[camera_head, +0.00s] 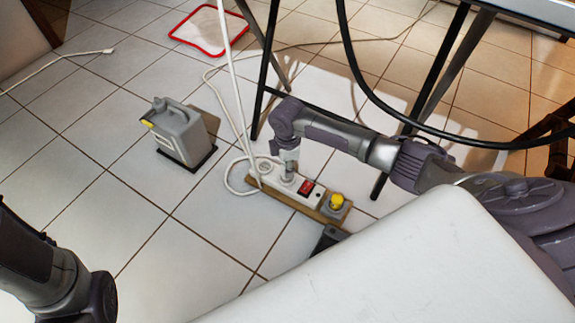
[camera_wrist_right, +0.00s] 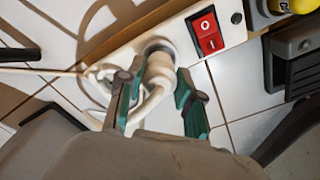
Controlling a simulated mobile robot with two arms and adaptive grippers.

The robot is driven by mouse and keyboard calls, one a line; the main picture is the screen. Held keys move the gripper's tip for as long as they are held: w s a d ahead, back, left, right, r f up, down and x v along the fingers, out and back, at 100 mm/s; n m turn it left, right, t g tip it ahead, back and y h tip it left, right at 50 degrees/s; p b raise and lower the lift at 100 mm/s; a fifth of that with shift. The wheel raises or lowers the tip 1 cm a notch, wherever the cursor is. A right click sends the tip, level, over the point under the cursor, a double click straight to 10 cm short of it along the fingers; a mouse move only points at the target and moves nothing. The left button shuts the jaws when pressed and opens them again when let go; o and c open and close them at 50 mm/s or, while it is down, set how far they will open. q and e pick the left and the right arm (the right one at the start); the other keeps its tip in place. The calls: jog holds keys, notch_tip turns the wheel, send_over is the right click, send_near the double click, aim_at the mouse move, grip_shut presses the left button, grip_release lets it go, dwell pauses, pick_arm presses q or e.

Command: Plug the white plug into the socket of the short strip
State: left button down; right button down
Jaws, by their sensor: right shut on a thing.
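The short strip (camera_head: 283,193) is a white power strip on a wooden base on the tiled floor, with a red switch (camera_head: 305,187). In the right wrist view the strip (camera_wrist_right: 120,57) runs diagonally across the top. My right gripper (camera_head: 288,170) points down over the strip. In the right wrist view its green-padded fingers (camera_wrist_right: 157,88) are shut on the white plug (camera_wrist_right: 158,71). The plug's front end is at the round socket beside the red switch (camera_wrist_right: 207,32); how deep it sits is hidden. My left gripper is out of view; only its arm shows at lower left.
A grey box-shaped device (camera_head: 180,133) stands left of the strip. A yellow-topped part (camera_head: 336,201) sits at the strip's right end. White cables (camera_head: 233,90) loop near the strip. Black table legs (camera_head: 265,70) stand behind. Another white cable end (camera_head: 108,51) lies at far left.

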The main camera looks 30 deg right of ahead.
jog(key=shift+f+b, duration=0.5)
jog(key=shift+f, duration=0.6)
dwell(0.8)
jog(key=c, duration=0.7)
grip_release()
jog(key=shift+r, duration=0.1)
notch_tip(320, 180, up, 12)
jog(key=shift+f, duration=0.1)
